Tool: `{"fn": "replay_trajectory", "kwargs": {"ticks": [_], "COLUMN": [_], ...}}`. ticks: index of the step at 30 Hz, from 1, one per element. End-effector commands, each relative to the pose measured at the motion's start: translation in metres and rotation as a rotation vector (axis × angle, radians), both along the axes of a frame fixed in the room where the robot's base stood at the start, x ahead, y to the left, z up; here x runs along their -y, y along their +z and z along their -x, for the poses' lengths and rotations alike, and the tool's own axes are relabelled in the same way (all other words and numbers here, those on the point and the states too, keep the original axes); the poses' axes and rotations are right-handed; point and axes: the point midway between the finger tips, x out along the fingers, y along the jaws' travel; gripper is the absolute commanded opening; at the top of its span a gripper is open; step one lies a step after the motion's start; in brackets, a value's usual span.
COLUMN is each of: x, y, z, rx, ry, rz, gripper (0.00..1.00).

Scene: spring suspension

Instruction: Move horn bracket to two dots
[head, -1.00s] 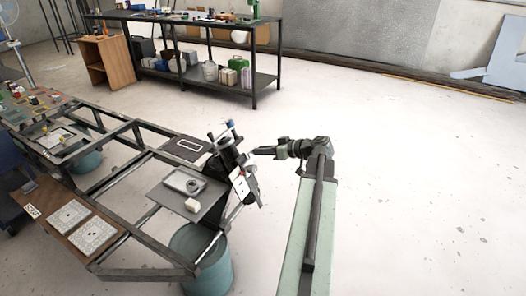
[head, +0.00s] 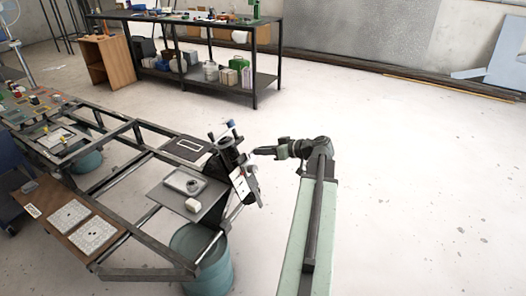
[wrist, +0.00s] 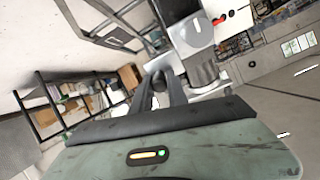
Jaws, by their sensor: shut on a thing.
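My gripper (head: 258,151) points left toward the tilted dark upright assembly at the frame's near end. In the wrist view, its two dark fingers (wrist: 164,88) are shut on a small dark, rounded piece (wrist: 158,78), apparently the horn bracket. The fingers hide most of it, and it is too small to make out in the head view. A white plate (head: 241,187) with small dark marks sits on the tilted assembly, below and left of my gripper. I cannot tell whether these marks are the two dots.
A dark board (head: 205,207) carries a grey tray (head: 181,187) and a pale block (head: 192,205). Printed sheets lie on a brown board (head: 68,240). A teal drum (head: 221,266) stands under the frame rails. A dark workbench (head: 200,17) stands behind. The floor to the right is clear.

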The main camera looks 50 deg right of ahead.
Motion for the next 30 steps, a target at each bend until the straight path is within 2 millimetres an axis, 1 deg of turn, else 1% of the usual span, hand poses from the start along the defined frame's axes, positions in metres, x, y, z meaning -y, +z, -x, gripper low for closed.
{"fn": "replay_trajectory", "kwargs": {"ticks": [8, 11, 15, 16, 24, 25, 26, 27, 30], "x": [0.0, 0.001, 0.003, 0.003, 0.003, 0.003, 0.003, 0.003, 0.004], "y": [-0.002, -0.012, -0.03, -0.032, -0.028, -0.028, -0.028, -0.028, -0.028], "z": [0.001, 0.004, 0.01, 0.011, 0.012, 0.012, 0.012, 0.012, 0.012], "rx": [-0.001, -0.001, -0.001, -0.001, -0.001, 0.0, 0.0, 0.0, 0.0], "ry": [0.0, -0.001, -0.001, -0.001, 0.0, 0.0, -0.001, -0.001, -0.001], "rz": [0.0, 0.001, 0.0, 0.0, 0.0, 0.0, 0.0, 0.0, 0.0], "gripper": [0.0, 0.0, 0.0, 0.0, 0.0, 0.28, 0.36, 0.41, 0.41]}}
